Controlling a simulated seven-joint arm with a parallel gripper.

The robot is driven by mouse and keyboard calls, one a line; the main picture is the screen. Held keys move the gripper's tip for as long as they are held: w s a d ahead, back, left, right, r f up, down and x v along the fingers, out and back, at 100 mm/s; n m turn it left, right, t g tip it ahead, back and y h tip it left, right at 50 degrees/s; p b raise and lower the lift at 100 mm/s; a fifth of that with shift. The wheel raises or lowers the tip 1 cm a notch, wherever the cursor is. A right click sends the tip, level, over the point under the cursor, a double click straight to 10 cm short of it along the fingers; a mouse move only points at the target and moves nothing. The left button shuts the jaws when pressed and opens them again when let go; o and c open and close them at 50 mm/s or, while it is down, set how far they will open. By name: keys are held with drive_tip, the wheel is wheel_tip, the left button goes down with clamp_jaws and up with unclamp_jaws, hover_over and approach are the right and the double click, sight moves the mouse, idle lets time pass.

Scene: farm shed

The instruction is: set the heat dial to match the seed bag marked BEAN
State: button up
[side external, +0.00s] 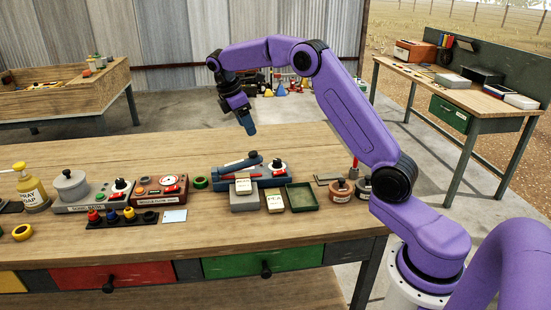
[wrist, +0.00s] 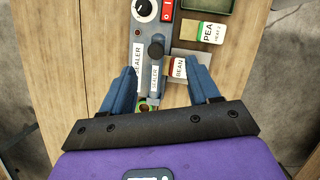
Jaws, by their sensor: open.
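The blue bag sealer (side external: 222,178) lies on the bench with its arm tilted up. Its heat dial, a black knob on a white face (side external: 277,168), is at its right end; it also shows at the top edge of the wrist view (wrist: 145,8). The dial's setting is too small to read. The seed bag marked BEAN (wrist: 178,68) lies on a grey block (side external: 243,203) in front of the sealer; any heat number on it is not readable. The bag marked PEA, HEAT 2 (wrist: 210,32), lies beside it. My gripper (side external: 250,131) is open and empty, above the sealer.
A red switch (wrist: 167,10) sits beside the dial. A green tray (side external: 301,197) and brown pots (side external: 340,190) stand to the right. A grey bath unit (side external: 92,195) and a red unit (side external: 158,188), each with its own dial, stand to the left.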

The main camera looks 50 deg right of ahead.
approach(277, 160)
drive_tip(key=shift+g, duration=0.4)
drive_tip(key=x, duration=0.8)
drive_tip(key=shift+w+d+f, duration=0.15)
drive_tip(key=shift+w+f, duration=0.2)
drive_tip(key=shift+f, duration=0.05)
drive_tip(key=shift+c, duration=0.2)
drive_tip(key=c, duration=1)
